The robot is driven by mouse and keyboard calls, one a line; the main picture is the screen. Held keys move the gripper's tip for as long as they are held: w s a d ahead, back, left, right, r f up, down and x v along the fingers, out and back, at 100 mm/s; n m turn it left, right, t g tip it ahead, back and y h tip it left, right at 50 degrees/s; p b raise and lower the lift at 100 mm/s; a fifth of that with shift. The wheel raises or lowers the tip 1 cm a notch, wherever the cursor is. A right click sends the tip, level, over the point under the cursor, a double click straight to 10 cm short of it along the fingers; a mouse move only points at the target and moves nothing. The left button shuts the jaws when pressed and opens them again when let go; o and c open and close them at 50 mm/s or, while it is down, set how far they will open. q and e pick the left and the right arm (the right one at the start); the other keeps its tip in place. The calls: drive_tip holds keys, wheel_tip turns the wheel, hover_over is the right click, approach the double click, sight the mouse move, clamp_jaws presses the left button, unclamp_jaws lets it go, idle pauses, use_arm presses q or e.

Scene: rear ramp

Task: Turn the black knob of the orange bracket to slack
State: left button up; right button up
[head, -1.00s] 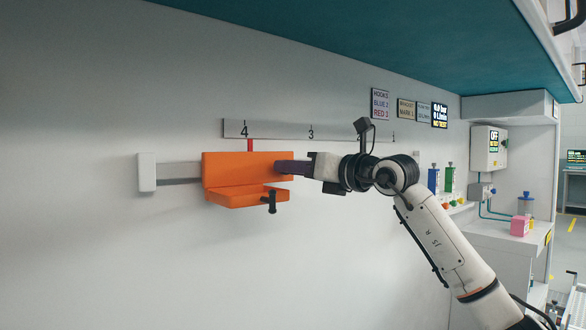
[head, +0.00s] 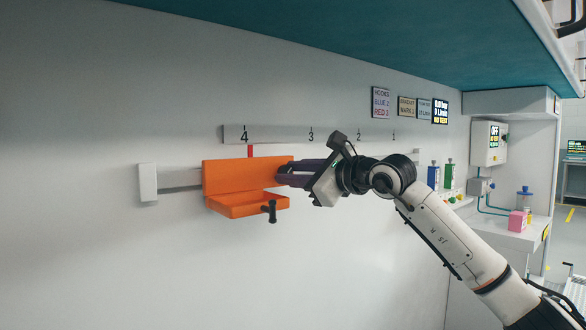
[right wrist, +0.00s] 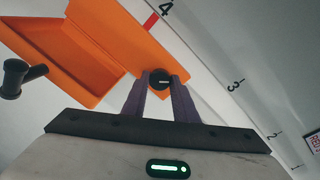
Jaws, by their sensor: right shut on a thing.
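The orange bracket (head: 240,175) sits on a pale rail on the wall, with an upright plate and an open tray below. Its black knob (right wrist: 159,78), with a short white line on its face, is at the plate's right end in the head view. My right gripper (right wrist: 160,82) has its two purple fingers shut on the knob, one on each side. In the head view the fingers (head: 283,174) reach in from the right and largely hide the knob. My left gripper is not in view.
A black handle (head: 271,211) sticks out from the tray's front, below my fingers. A red pointer (head: 250,151) stands under the 4 of the numbered scale (head: 285,134). A teal shelf (head: 360,40) overhangs above. The wall below is clear.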

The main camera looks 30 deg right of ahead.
drive_tip(key=n+p, duration=0.1)
drive_tip(key=n, duration=0.3)
drive_tip(key=shift+r+h, duration=0.1)
drive_tip(key=shift+h, duration=0.2)
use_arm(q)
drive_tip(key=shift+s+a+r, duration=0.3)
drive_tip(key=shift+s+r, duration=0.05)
use_arm(e)
drive_tip(key=shift+n, duration=1.1)
drive_tip(key=o, duration=1.1)
drive_tip(key=shift+c, duration=0.2)
use_arm(q)
drive_tip(key=b, duration=0.1)
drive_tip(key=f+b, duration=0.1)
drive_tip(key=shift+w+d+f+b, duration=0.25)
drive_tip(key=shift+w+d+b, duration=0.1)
use_arm(e)
drive_tip(key=s, duration=1)
drive_tip(key=shift+s+d+r, duration=0.15)
drive_tip(key=shift+d+r, duration=0.25)
drive_tip(key=shift+r, duration=0.05)
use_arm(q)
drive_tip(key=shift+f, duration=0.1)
